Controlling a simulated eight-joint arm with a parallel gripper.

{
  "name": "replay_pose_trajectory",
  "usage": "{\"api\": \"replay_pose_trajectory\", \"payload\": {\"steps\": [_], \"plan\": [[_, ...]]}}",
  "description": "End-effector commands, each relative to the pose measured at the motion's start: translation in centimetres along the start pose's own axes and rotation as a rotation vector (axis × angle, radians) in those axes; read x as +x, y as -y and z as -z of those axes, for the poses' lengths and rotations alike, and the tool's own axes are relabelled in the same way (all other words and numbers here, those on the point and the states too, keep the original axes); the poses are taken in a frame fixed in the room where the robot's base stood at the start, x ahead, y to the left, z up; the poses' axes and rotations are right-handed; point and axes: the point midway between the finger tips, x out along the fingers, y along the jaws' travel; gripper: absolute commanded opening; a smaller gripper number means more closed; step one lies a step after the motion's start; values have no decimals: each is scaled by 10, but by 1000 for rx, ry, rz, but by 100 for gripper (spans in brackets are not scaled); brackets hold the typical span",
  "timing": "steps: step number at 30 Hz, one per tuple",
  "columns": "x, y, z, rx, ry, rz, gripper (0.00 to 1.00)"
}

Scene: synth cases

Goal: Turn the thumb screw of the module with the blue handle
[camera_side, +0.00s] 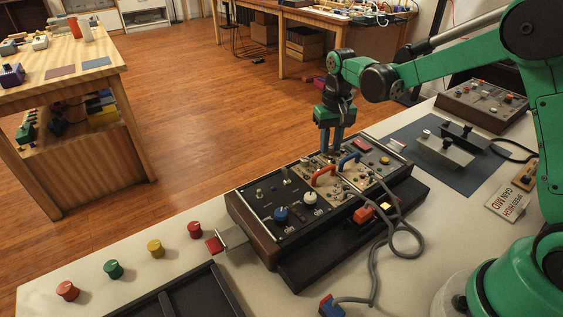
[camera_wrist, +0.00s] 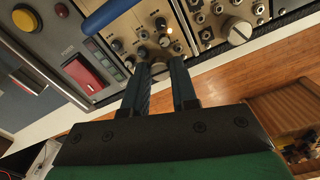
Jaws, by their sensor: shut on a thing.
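The module with the blue handle (camera_side: 349,160) is a beige panel in the long dark console. In the wrist view its blue handle (camera_wrist: 108,12) is at the top and small black knobs (camera_wrist: 143,35) lie beyond my fingertips. My gripper (camera_side: 331,152) points down at the far edge of this panel. In the wrist view my gripper (camera_wrist: 159,64) is shut with a narrow gap between its fingers, on the thumb screw at the panel's edge. The fingers mostly hide the screw.
The orange-handled module (camera_side: 323,176) is next to it; a large slotted screw (camera_wrist: 237,30) shows on the neighbouring panel. A grey panel with a red switch (camera_wrist: 84,73) and yellow button (camera_wrist: 26,18) lies on the other side. A grey cable (camera_side: 378,262) loops in front of the console.

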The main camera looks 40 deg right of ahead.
Motion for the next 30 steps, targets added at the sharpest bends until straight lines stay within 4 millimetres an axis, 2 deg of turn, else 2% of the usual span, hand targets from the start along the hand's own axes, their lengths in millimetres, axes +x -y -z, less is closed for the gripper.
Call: {"api": "replay_pose_trajectory", "payload": {"steps": [30], "plan": [[0, 0, 0, -965, -1, -1, 0]]}}
